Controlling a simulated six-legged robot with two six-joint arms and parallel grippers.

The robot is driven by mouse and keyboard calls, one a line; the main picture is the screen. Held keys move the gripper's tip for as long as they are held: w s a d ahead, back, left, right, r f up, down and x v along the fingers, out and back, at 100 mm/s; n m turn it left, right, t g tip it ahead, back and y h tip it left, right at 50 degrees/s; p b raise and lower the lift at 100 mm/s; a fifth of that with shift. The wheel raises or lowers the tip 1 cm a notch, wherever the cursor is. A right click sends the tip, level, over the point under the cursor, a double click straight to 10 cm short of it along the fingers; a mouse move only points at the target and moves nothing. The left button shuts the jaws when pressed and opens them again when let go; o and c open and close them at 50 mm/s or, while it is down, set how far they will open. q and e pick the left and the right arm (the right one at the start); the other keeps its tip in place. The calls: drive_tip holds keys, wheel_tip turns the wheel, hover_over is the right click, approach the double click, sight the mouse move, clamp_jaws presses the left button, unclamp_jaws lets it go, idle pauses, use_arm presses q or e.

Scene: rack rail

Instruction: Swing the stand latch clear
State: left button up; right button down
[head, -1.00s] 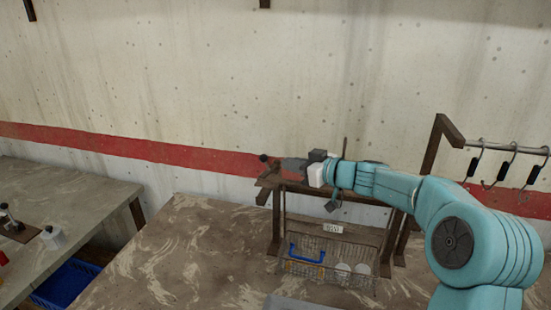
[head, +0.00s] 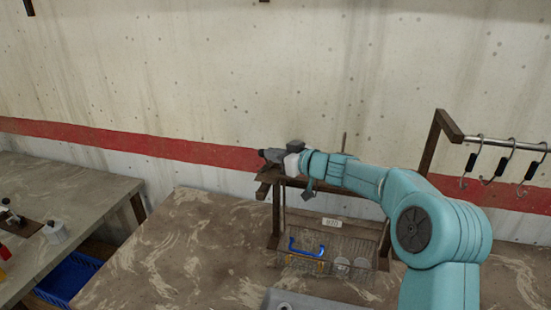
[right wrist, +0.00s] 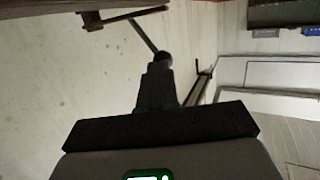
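The dark wooden stand (head: 276,218) rises from the table against the wall. At the left end of its top, the latch's dark round knob (head: 262,153) shows at the tip of my right gripper (head: 268,156). In the right wrist view, the knob (right wrist: 164,59) is at the end of the dark fingers (right wrist: 158,72), with a thin rod (right wrist: 144,36) running from it up and left to a dark bracket. No gap shows between the fingers, so I cannot tell whether they grip the knob or only touch it. My left gripper is not in view.
A wire basket (head: 300,268) with a blue handle and white round items sits under the stand, below a small label (head: 332,222). A rail with several hooks (head: 500,145) stands at the right. The table left of the stand is clear.

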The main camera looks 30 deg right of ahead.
sight(260, 155)
drive_tip(key=m+h+b, duration=0.1)
drive_tip(key=b, duration=0.1)
drive_tip(key=a+m+h+b, duration=0.1)
drive_tip(key=h+b, duration=0.1)
drive_tip(key=w+f+m+h+b, duration=0.1)
drive_tip(key=b, duration=0.2)
drive_tip(key=shift+a+f+t+h, duration=0.1)
drive_tip(key=shift+a+t+h, duration=0.2)
drive_tip(key=shift+a, duration=0.05)
drive_tip(key=shift+w+a+r+m+h+b, duration=0.35)
drive_tip(key=shift+w+a+m+h+b, duration=0.1)
drive_tip(key=shift+m+h+b, duration=0.2)
drive_tip(key=shift+w+f+b, duration=0.1)
drive_tip(key=shift+w+b, duration=0.2)
drive_tip(key=shift+w, duration=0.05)
drive_tip(key=b, duration=0.2)
drive_tip(key=w+m+h+b, duration=0.1)
drive_tip(key=b, duration=0.2)
drive_tip(key=shift+a+f+h+b, duration=0.25)
drive_tip(key=shift+a+f+b, duration=0.05)
drive_tip(key=shift+f, duration=0.05)
drive_tip(key=w+r+m+g+h+p, duration=0.1)
drive_tip(key=w+m+g+h+p, duration=0.2)
drive_tip(key=w+m+h, duration=0.2)
drive_tip(key=shift+w+a+r+g+h, duration=0.15)
drive_tip(key=shift+w+a+g+h, duration=0.15)
drive_tip(key=shift+w+h, duration=0.35)
